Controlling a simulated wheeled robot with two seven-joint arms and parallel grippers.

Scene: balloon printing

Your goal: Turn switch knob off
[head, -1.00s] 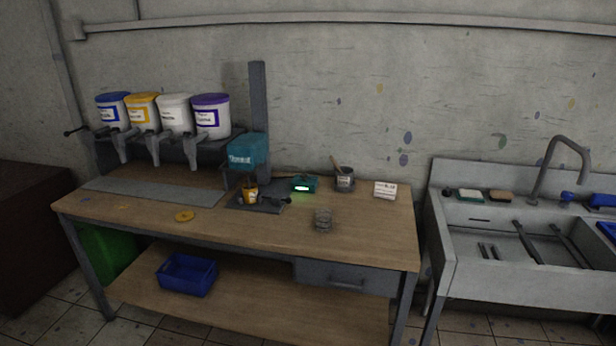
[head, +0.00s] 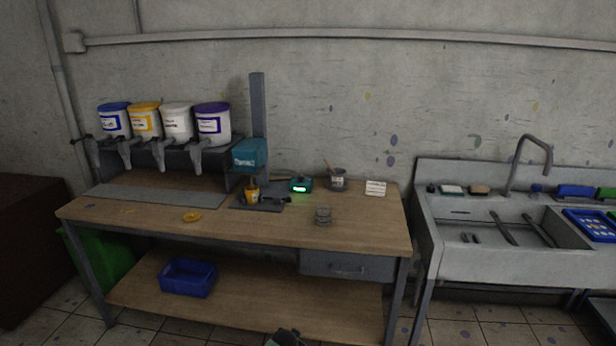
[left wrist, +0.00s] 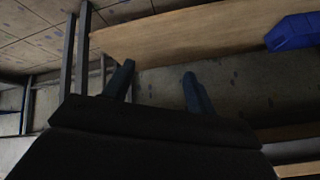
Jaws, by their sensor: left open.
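A teal device with a lit green display (head: 301,185) sits near the back of the wooden table, right of the teal mixing machine (head: 250,154). A switch knob is too small to make out on either. My left gripper (left wrist: 158,82) is open and empty in the left wrist view, its two fingers apart with the wooden lower shelf and a blue bin beyond. A dark part of one of my arms (head: 285,338) shows at the bottom edge of the head view, well below the tabletop. My right gripper is not identifiable.
Several paint tubs (head: 177,124) stand on a dispenser rack at the left. The sink (head: 470,245) is at the right. The front of the tabletop is mostly clear.

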